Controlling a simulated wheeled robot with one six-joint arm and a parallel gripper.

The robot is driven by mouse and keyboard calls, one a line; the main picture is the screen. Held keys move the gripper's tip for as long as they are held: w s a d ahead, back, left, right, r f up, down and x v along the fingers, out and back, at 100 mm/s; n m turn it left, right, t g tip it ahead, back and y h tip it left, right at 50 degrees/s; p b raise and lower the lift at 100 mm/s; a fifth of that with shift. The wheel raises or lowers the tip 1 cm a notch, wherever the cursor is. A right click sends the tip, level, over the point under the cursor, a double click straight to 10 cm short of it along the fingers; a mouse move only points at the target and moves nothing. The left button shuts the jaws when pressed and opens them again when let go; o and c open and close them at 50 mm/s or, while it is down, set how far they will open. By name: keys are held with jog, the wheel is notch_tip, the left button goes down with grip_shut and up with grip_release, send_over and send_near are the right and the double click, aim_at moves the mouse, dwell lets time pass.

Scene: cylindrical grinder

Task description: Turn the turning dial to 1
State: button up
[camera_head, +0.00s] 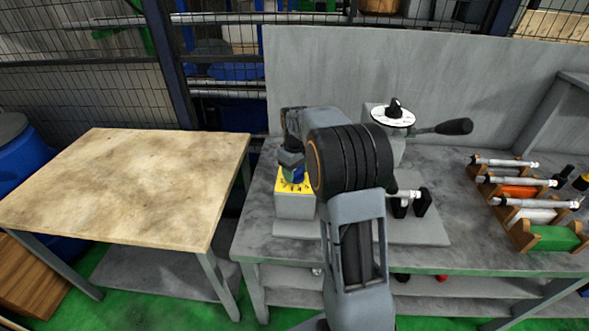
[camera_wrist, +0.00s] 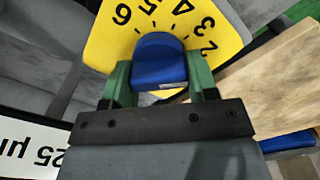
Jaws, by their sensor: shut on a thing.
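The turning dial is a blue knob (camera_wrist: 158,58) on a yellow plate (camera_wrist: 108,38) with black numbers. In the wrist view I read 6, 5, 4, 3 and 2 around it; no 1 shows. My gripper (camera_wrist: 159,72) has one green finger on each side of the knob and is shut on it. In the head view my gripper (camera_head: 292,172) points down at the yellow plate (camera_head: 294,187) on a grey box (camera_head: 294,206). My arm hides much of the box's right side there, and the knob's pointer mark cannot be made out.
A white round dial with a black knob (camera_head: 394,109) and a black-handled lever (camera_head: 454,127) stand to the right. Racks with metal shafts (camera_head: 520,185) lie on the right of the grey bench (camera_head: 455,238). A bare wooden-topped table (camera_head: 135,180) is at left.

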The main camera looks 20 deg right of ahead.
jog(key=m, duration=0.3)
jog(key=m+p, duration=0.1)
jog(key=m, duration=0.2)
jog(key=shift+w+d+r, duration=0.1)
jog(key=shift+d, duration=0.1)
jog(key=shift+m, duration=0.4)
jog(key=o, duration=0.9)
notch_tip(320, 180, up, 14)
dwell(0.4)
dwell(0.4)
